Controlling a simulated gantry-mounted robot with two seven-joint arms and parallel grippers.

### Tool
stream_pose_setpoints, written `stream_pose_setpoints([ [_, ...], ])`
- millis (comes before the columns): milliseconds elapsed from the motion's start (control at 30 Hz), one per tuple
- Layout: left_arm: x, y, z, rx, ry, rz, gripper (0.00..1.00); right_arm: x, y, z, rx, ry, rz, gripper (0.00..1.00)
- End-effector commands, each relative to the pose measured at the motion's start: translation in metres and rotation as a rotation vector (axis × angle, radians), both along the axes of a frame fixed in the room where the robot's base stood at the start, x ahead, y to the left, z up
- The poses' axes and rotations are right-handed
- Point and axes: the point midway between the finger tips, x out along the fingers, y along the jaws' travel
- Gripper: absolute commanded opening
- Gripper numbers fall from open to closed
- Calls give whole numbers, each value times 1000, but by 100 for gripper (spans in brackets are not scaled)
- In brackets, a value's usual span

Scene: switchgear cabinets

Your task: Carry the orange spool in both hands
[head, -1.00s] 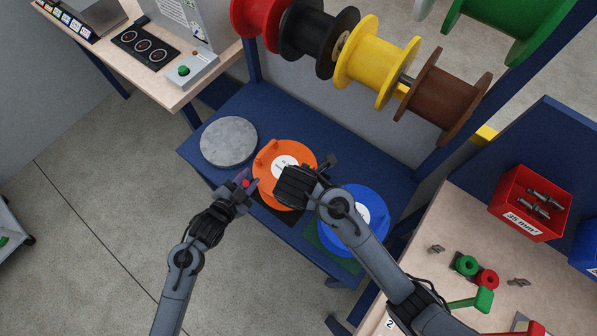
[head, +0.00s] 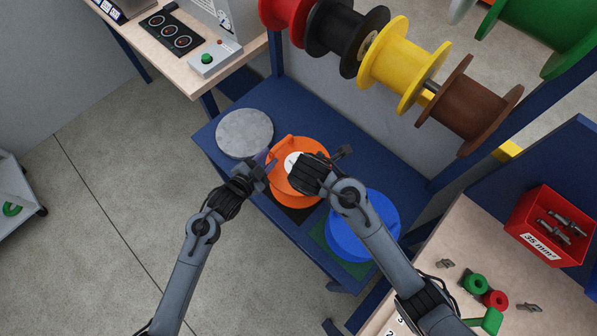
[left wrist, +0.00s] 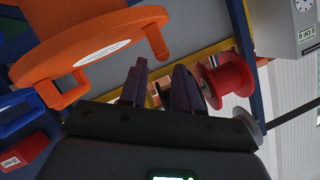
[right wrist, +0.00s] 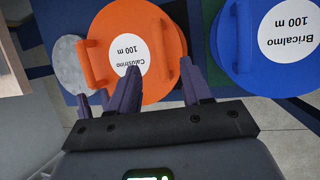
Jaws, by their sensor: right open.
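The orange spool (head: 312,147) lies flat on the blue bench, its white label partly hidden by my right gripper in the head view. It has two raised handles. My left gripper (head: 265,168) is at the spool's left side. In the left wrist view its fingers (left wrist: 160,88) are apart and empty, with one orange handle (left wrist: 157,42) just beyond them. My right gripper (head: 322,165) is over the spool's right part. In the right wrist view its open fingers (right wrist: 160,88) point at the spool (right wrist: 150,85). The right-hand handle shows by one finger; I cannot tell whether they touch.
A blue spool (head: 350,240) lies right of the orange one, partly behind my right arm. A grey disc (head: 245,133) lies to the left. The blue bench (head: 375,165) is bare behind. Red, black, yellow (head: 400,70) and brown reels hang on a rack above the bench.

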Motion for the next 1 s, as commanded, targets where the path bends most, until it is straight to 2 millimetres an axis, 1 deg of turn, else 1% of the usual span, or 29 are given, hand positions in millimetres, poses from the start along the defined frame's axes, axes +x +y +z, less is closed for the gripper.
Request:
stream_pose_setpoints([
  [33, 8, -5, -2, -2, 1, 1, 32, 4, -2, -8, -5, 2, 0, 48],
  [200, 29, -18, -10, -2, -1, -1, 32, 14, -6, -32, -3, 2, 0, 48],
  [400, 47, -28, -18, 0, 0, -1, 32, 23, -8, -52, -2, 1, 0, 48],
  [600, 56, -34, -22, 0, 0, -2, 32, 27, -10, -62, -1, 0, -1, 48],
  [933, 57, -34, -22, 1, 0, -1, 32, 28, -10, -64, 0, 0, 0, 48],
  [967, 57, -34, -22, 1, 0, -1, 30, 28, -10, -64, 0, 0, 0, 47],
  [1000, 57, -34, -22, 1, 0, -1, 24, 28, -10, -63, 0, 0, 0, 41],
])
